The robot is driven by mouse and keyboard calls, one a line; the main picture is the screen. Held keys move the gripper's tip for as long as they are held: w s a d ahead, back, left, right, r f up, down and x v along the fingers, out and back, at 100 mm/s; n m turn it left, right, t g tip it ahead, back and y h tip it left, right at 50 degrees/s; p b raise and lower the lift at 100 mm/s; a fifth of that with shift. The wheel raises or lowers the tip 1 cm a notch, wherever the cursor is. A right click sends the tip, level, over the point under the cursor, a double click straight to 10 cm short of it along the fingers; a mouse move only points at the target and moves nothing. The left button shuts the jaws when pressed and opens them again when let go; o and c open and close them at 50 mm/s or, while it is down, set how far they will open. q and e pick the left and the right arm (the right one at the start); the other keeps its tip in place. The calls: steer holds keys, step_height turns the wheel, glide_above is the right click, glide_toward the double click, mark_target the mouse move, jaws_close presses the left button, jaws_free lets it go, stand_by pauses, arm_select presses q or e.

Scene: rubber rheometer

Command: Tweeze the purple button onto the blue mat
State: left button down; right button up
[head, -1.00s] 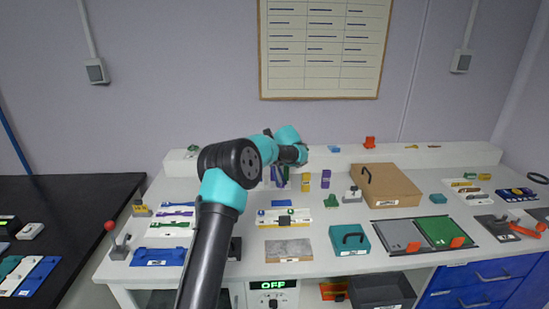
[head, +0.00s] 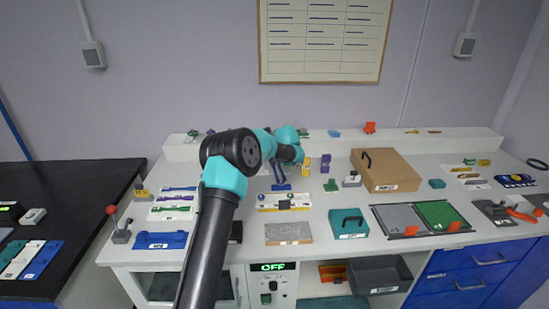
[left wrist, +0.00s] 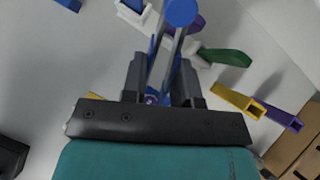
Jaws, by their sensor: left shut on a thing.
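My left gripper (left wrist: 160,90) is shut on a pair of blue tweezers (left wrist: 158,60), whose arms stretch away from the fingers. In the head view the gripper (head: 287,163) is partly hidden by its arm, with the tweezers (head: 281,186) below it, just behind a white-and-yellow tray (head: 285,202). A blue disc (left wrist: 182,11) shows at the far end of the tweezers; a purple piece (left wrist: 198,22) is partly hidden beside it. I cannot tell whether this is the purple button. A flat blue mat-like piece (head: 160,241) lies at the table's front left. My right gripper is not in view.
A yellow holder (head: 307,165) and a purple holder (head: 325,163) stand right of the gripper, with a green wedge (head: 331,185) nearby. A cardboard box (head: 386,172), a teal box (head: 348,223) and a grey plate (head: 288,233) are further right and in front.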

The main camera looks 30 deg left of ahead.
arm_select(q)
steer(key=c, duration=1.3)
jaws_free()
steer(key=shift+c, duration=0.2)
step_height(320, 180, up, 10)
